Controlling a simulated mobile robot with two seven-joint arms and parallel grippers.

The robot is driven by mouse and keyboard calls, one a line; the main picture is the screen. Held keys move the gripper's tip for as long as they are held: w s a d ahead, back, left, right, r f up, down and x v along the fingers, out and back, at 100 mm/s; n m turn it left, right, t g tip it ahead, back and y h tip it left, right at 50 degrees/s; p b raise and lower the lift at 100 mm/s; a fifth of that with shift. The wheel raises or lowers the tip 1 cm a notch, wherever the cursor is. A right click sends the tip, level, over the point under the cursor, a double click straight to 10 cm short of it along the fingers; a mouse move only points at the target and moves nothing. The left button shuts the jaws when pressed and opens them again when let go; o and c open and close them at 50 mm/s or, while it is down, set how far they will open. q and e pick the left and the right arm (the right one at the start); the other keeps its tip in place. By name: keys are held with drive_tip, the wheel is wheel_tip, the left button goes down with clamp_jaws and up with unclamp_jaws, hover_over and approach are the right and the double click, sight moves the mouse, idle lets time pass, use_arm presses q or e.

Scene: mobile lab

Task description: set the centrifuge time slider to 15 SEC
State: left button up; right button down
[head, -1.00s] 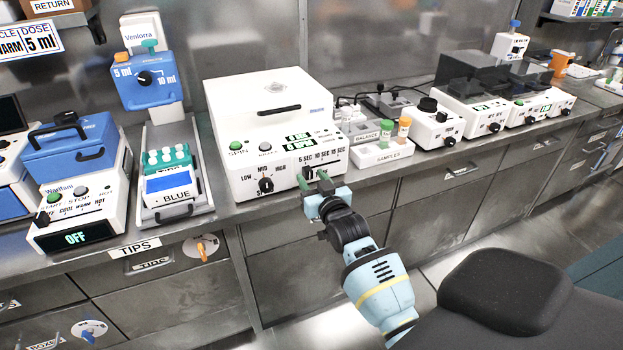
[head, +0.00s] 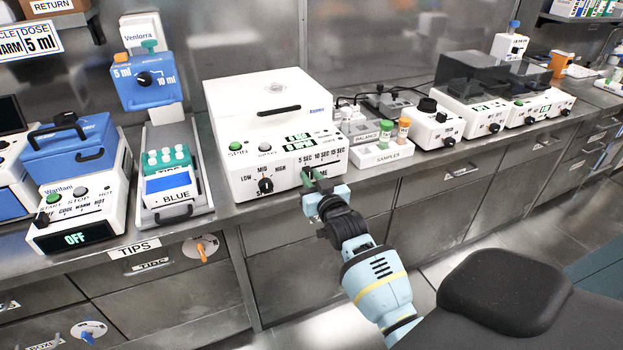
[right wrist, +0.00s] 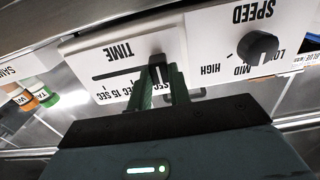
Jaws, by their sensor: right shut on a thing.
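The white centrifuge (head: 268,125) stands on the bench, with its time slider panel on the front right. The panel reads 5 SEC, 10 SEC and 15 SEC from left to right in the head view. In the right wrist view, upside down, the black time slider knob (right wrist: 158,66) sits at the right end of its slot, the 5 SEC end. My right gripper (head: 312,175) is at the panel, its green fingers shut on the knob; they also show in the right wrist view (right wrist: 160,85). The fingers partly hide the knob in the head view. My left gripper is not in view.
The black speed knob (head: 265,185) is just left of the slider. A samples rack (head: 375,155) with capped tubes stands close on the right. The green spin button (head: 236,146) is at the upper left of the panel. Open space lies in front of the bench edge.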

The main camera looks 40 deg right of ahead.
drive_tip(key=d, duration=0.3)
drive_tip(key=s+d, duration=0.1)
drive_tip(key=d, duration=0.2)
drive_tip(key=s+d, duration=0.1)
drive_tip(key=d, duration=0.2)
drive_tip(key=shift+s+d, duration=0.15)
drive_tip(key=shift+d, duration=0.15)
drive_tip(key=c, duration=1.3)
unclamp_jaws()
drive_tip(key=shift+d+f, duration=0.1)
drive_tip(key=shift+d, duration=0.05)
drive_tip(key=shift+s+a, duration=0.25)
drive_tip(key=shift+s, duration=0.2)
drive_tip(key=shift+p+v, duration=0.3)
drive_tip(key=shift+v, duration=3.15)
